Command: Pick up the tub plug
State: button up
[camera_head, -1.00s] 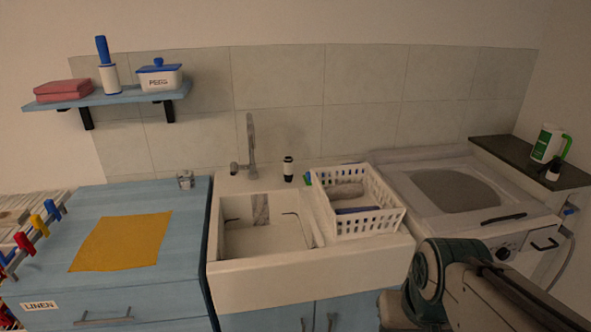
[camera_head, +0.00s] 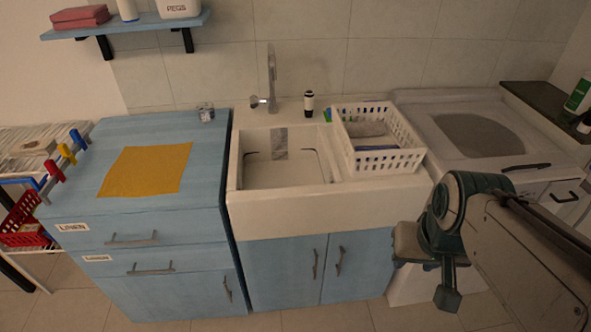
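I cannot make out a thing that is clearly the tub plug. A small black and white upright item (camera_head: 309,104) stands on the back ledge of the white sink (camera_head: 285,212), right of the tap; I cannot tell what it is. The sink basin looks empty apart from a grey patch on its back wall and thin dark lines. My arm is folded at the lower right, in front of the sink unit and well away from the basin. Its dark green end parts show there, but I cannot make out the fingertips.
A white basket (camera_head: 408,162) with items inside stands on the sink's right side. A blue cabinet (camera_head: 215,165) with a yellow cloth (camera_head: 146,170) and a small clear glass (camera_head: 206,112) is at left. A washing machine (camera_head: 515,165) stands right. The floor is free below.

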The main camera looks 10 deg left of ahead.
aim_at(308, 98)
jog(key=u, duration=0.45)
jog(key=i, duration=1.2)
jog(key=u, duration=0.05)
